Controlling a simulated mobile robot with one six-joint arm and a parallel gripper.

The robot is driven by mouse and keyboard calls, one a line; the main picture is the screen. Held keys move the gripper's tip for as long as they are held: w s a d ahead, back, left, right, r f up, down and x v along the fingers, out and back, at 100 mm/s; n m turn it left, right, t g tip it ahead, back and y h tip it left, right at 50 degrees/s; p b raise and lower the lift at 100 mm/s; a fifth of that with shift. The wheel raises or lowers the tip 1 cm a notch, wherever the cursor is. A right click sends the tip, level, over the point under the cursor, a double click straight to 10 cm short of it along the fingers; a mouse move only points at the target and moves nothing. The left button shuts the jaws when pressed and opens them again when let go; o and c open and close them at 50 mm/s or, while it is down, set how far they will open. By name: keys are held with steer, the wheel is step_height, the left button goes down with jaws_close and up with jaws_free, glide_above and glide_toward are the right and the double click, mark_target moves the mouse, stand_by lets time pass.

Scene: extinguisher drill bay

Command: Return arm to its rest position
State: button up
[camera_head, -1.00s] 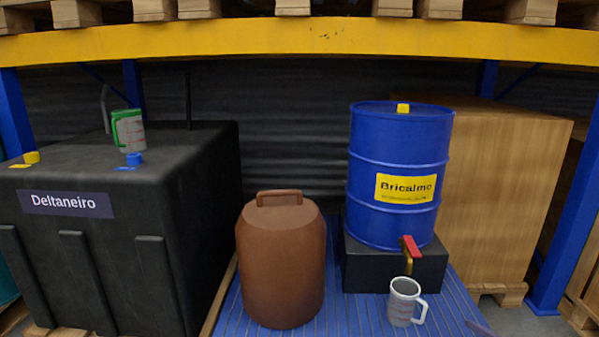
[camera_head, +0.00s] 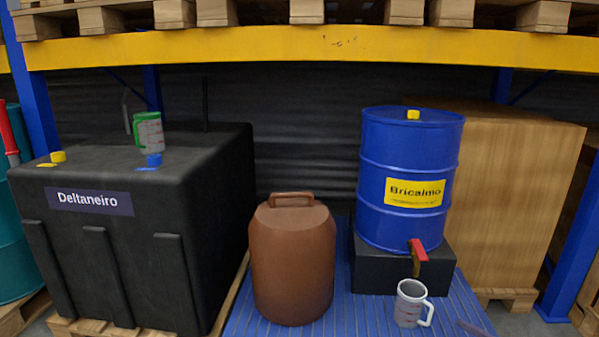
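My gripper is not in view, and I cannot see whether it is open or shut. A thin grey-purple sliver (camera_head: 474,328) shows at the bottom edge, right of the grey cup; I cannot tell what it is.
Under a yellow shelf beam (camera_head: 300,47) stand a black Deltaneiro tank (camera_head: 100,240) with a green-trimmed cup (camera_head: 150,131) on top, a brown canister (camera_head: 292,262), and a blue Bricalmo drum (camera_head: 405,220) on a black block. A grey cup (camera_head: 408,304) stands below its red-handled tap (camera_head: 418,250).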

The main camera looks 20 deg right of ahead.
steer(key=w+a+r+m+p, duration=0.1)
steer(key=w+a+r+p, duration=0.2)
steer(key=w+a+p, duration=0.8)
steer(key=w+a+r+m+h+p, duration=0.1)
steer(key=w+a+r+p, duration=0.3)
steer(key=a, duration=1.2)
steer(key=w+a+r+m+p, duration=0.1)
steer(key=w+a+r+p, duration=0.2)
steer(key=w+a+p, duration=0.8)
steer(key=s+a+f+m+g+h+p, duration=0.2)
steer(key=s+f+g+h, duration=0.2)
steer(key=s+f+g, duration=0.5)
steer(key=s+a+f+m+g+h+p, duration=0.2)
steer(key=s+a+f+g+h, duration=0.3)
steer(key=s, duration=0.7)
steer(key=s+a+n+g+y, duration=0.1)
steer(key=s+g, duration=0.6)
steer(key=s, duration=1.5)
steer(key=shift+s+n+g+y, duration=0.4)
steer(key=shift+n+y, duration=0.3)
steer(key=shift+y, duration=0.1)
